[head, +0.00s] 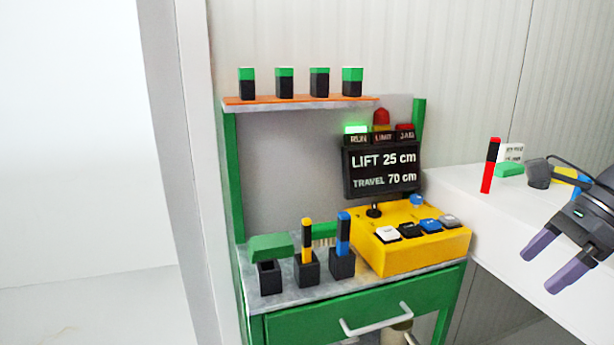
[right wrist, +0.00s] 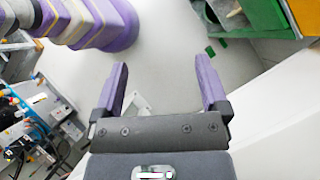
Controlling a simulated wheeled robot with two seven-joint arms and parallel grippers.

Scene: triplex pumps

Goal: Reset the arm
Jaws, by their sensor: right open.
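My right gripper (head: 556,268) is at the right edge of the head view, in front of the white counter. Its two purple fingers are apart and point down and left. It also shows in the right wrist view (right wrist: 160,85), with its fingers spread and nothing between them but the floor beyond. My left gripper is not seen in the head view.
A green workbench (head: 370,303) holds a yellow control box (head: 420,255), a screen (head: 382,170) and black holders (head: 307,270). A shelf (head: 300,103) carries several green-black blocks. The white counter (head: 470,200) holds a red-black stick (head: 490,166) and a green block (head: 509,170).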

